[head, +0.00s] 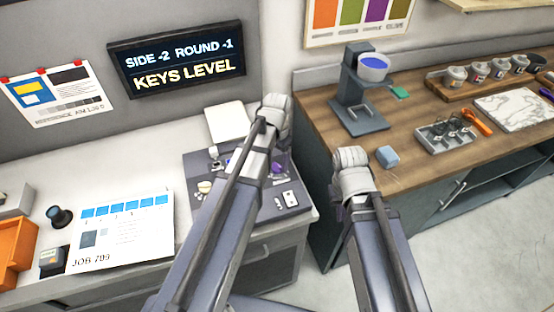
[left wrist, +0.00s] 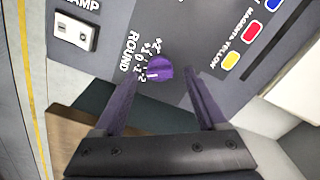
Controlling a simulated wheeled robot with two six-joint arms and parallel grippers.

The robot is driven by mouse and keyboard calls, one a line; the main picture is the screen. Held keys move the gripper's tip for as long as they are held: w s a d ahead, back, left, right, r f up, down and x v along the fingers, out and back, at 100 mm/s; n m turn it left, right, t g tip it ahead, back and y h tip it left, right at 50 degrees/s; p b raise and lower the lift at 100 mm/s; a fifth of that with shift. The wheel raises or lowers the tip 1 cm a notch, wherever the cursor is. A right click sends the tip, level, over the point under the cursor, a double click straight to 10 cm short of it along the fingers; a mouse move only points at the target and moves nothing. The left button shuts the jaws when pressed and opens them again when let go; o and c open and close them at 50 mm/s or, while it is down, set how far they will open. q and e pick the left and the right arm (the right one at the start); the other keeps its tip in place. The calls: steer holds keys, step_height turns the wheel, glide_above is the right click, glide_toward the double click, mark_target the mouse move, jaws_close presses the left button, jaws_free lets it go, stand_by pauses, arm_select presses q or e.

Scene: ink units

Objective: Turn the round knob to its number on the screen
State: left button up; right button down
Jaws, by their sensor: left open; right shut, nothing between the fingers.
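The screen (head: 175,62) on the back wall reads "SIDE -2 ROUND -1" and "KEYS LEVEL". The round knob (left wrist: 160,68) is purple and sits on the dark panel (left wrist: 185,22), beside the word ROUND and a scale from +2 to -2. Its white mark points to the lower-numbered end of the scale, near -2 or -1; I cannot tell which exactly. My left gripper (left wrist: 160,80) is open, with one finger on either side of the knob; contact is not clear. In the head view my left arm partly hides the panel (head: 262,212). My right gripper is out of view.
The panel also carries a lamp switch (left wrist: 73,35) and red (left wrist: 251,30) and yellow (left wrist: 231,61) keys. A job sheet (head: 122,232) and an orange bin (head: 14,252) are at the left. A wooden counter (head: 400,165) with cups and tools stands at the right.

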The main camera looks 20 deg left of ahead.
mark_target(277, 165)
arm_select(q)
step_height(277, 165, up, 6)
steer(key=p, duration=0.5)
arm_select(e)
step_height(277, 165, up, 6)
steer(key=shift+f, duration=0.1)
arm_select(q)
steer(key=shift+f, duration=0.1)
steer(key=s+d+f+n+y+b, duration=0.1)
steer(key=s+d+f+b, duration=0.3)
steer(key=s+d, duration=0.6)
steer(key=s, duration=0.4)
steer(key=shift+s+d, duration=0.2)
arm_select(e)
step_height(277, 165, down, 4)
steer(key=shift+f, duration=0.2)
arm_select(q)
steer(key=shift+f, duration=0.1)
